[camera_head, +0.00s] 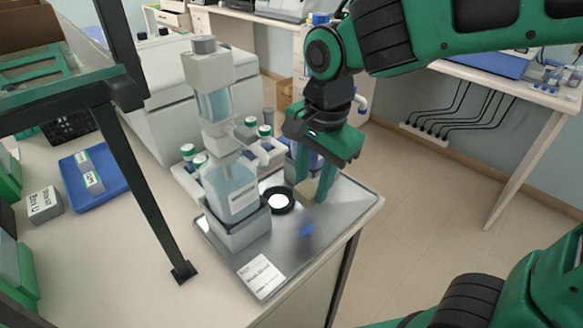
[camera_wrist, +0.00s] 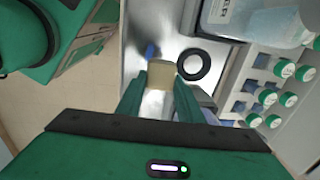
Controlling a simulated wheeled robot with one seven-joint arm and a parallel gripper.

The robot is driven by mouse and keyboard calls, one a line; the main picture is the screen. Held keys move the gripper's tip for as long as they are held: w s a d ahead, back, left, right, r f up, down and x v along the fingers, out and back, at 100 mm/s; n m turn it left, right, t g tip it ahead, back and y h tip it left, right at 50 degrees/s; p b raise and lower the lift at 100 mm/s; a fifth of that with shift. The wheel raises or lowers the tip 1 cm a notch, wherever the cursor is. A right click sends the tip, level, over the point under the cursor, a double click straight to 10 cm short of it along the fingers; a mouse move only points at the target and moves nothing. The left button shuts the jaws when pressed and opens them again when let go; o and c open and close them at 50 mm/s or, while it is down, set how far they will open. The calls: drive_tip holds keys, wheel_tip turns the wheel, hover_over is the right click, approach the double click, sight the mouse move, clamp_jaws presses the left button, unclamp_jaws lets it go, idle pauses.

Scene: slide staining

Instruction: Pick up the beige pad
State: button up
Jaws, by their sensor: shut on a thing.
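The beige pad (camera_wrist: 161,73) is between the tips of my green gripper (camera_wrist: 161,86) in the wrist view. My gripper is shut on it. In the head view the pad (camera_head: 308,188) shows as a small beige patch between the fingers of my gripper (camera_head: 314,190), over the metal tray (camera_head: 338,212). I cannot tell whether the pad touches the tray. The fingers point down, just right of a black ring with a white centre (camera_head: 280,201).
A dispenser with a clear bottle (camera_head: 230,190) stands left of the ring. Several green-capped bottles (camera_head: 265,131) stand in a rack behind. A blue piece (camera_head: 308,229) and a white label card (camera_head: 260,276) lie on the tray's front. A black frame post (camera_head: 150,195) rises at left.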

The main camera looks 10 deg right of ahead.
drive_tip(key=s+d, duration=0.6)
drive_tip(key=s, duration=0.3)
drive_tip(key=o, duration=0.6)
drive_tip(key=shift+c, duration=0.2)
drive_tip(key=c, duration=0.4)
